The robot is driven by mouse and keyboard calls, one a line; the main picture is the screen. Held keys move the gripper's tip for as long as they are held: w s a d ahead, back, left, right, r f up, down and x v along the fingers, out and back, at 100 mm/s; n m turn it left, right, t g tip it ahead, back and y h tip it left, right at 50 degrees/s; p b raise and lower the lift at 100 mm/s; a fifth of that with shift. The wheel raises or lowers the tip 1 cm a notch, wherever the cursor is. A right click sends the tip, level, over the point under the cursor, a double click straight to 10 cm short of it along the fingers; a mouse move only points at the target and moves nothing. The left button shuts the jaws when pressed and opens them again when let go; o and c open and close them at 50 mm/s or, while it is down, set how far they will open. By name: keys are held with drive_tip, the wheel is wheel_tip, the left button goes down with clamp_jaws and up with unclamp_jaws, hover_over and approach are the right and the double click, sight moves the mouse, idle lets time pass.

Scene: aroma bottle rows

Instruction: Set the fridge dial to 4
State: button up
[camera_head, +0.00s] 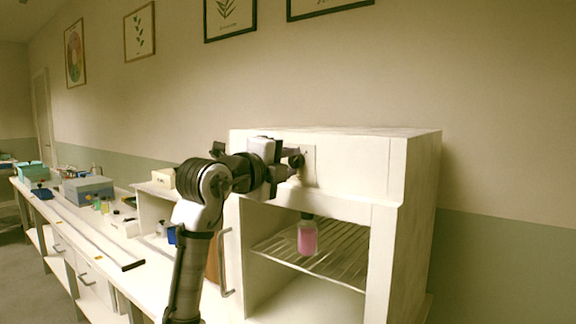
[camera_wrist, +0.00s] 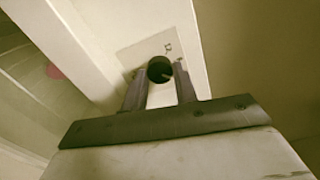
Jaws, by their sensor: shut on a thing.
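The fridge (camera_head: 345,162) is a white cabinet at the right of the head view, with its front open. Its dial (camera_wrist: 160,69) is a round black knob on a pale plate in the wrist view. The dial also shows as a dark knob (camera_head: 296,160) at the fridge's upper front in the head view. My gripper (camera_wrist: 160,85) is shut on the dial, one finger at each side of it. A small mark shows on the plate above the dial, but I cannot read the dial's setting.
A pink bottle (camera_head: 307,236) stands on the wire shelf (camera_head: 340,252) inside the fridge. The fridge door's handle (camera_head: 225,262) is left of the opening, near my arm. A long white bench (camera_head: 75,225) with boxes and small bottles runs to the left.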

drive_tip(key=shift+m, duration=0.3)
drive_tip(key=o, duration=1)
drive_tip(key=shift+c, duration=0.2)
drive_tip(key=b+v, duration=0.3)
drive_tip(key=v, duration=1.1)
drive_tip(key=shift+b, duration=0.35)
